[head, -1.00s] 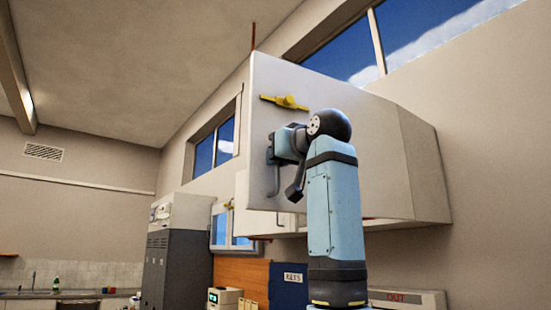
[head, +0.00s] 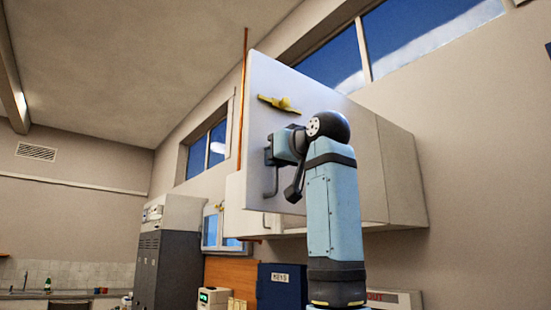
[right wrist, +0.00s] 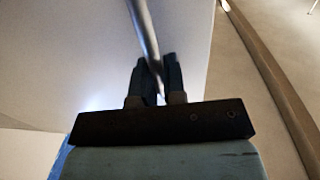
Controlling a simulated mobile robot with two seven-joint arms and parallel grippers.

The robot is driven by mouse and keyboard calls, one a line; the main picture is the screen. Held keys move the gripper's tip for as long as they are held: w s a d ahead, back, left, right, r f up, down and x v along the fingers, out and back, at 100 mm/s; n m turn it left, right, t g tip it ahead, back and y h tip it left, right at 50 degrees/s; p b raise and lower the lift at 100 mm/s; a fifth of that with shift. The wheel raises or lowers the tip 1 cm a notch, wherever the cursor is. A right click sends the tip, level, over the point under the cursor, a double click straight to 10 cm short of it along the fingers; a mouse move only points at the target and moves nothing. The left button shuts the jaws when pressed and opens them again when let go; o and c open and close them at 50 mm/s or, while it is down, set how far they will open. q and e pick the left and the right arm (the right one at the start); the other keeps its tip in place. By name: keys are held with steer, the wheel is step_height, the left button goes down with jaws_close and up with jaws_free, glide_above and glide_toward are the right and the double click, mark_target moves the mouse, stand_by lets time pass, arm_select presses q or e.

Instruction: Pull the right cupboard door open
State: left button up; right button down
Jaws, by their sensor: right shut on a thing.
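The right cupboard door (head: 330,125) is a pale grey panel on a wall cupboard. It stands partly open, its left edge swung out from the cupboard front. A grey bar handle (head: 276,182) is near its left edge; it also shows in the right wrist view (right wrist: 143,25). My right gripper (head: 272,154) is at this handle. In the right wrist view, its two dark fingers (right wrist: 157,85) are shut on the bar. The cupboard's inside is hidden. My left gripper is not in view.
A yellow fitting (head: 280,104) sits on the door above my gripper. The other cupboard door (head: 237,205) is low behind the open one. A blue key box (head: 282,288), a grey cabinet (head: 160,255) and a wall window (head: 208,150) are behind.

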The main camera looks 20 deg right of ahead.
steer(key=c, duration=1.2)
jaws_free()
steer(key=shift+s, duration=0.15)
steer(key=s+d+b, duration=0.1)
steer(key=s, duration=0.3)
steer(key=s+d+b, duration=0.1)
steer(key=s, duration=0.4)
steer(key=s+b, duration=0.1)
steer(key=s, duration=0.3)
steer(key=shift+s+d, duration=0.25)
steer(key=shift+d, duration=0.15)
